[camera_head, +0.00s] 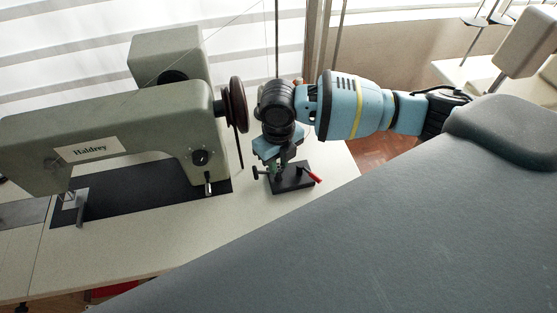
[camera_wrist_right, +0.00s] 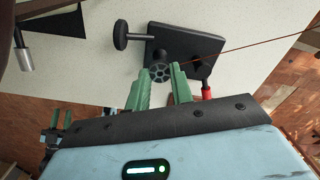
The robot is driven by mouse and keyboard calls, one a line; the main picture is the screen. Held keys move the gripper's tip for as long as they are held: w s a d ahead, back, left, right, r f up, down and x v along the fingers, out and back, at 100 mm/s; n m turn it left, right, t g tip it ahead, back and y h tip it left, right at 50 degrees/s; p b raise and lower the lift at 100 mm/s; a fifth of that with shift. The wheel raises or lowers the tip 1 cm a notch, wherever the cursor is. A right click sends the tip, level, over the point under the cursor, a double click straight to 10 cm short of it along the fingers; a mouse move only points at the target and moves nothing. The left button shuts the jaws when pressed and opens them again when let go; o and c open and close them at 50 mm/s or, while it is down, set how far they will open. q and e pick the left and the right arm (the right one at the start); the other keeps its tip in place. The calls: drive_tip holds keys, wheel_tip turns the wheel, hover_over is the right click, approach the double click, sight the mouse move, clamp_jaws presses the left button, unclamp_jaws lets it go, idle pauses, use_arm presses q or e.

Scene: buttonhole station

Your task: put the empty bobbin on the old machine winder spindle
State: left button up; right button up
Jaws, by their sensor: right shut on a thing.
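The bobbin (camera_wrist_right: 160,73) is a small dark spoked disc between the green fingertips of my right gripper (camera_wrist_right: 163,78) in the wrist view. The gripper is shut on it. The winder (camera_wrist_right: 178,42) is a black plate with a side knob (camera_wrist_right: 121,35) and a red-tipped lever (camera_wrist_right: 207,92). In the head view my right gripper (camera_head: 279,166) points down over the winder plate (camera_head: 294,180), and the bobbin is hard to make out. The spindle is not clearly seen; whether the bobbin touches it I cannot tell.
The green sewing machine (camera_head: 130,115) with its dark handwheel (camera_head: 236,104) stands left of my right gripper. A thread (camera_wrist_right: 255,50) runs right from the winder. The pale tabletop (camera_head: 200,225) is bare in front; its right edge lies near the winder.

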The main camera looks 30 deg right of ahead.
drive_tip(key=shift+f, duration=0.45)
drive_tip(key=o, duration=1)
drive_tip(key=shift+r, duration=0.4)
wheel_tip(320, 180, up, 7)
idle(0.6)
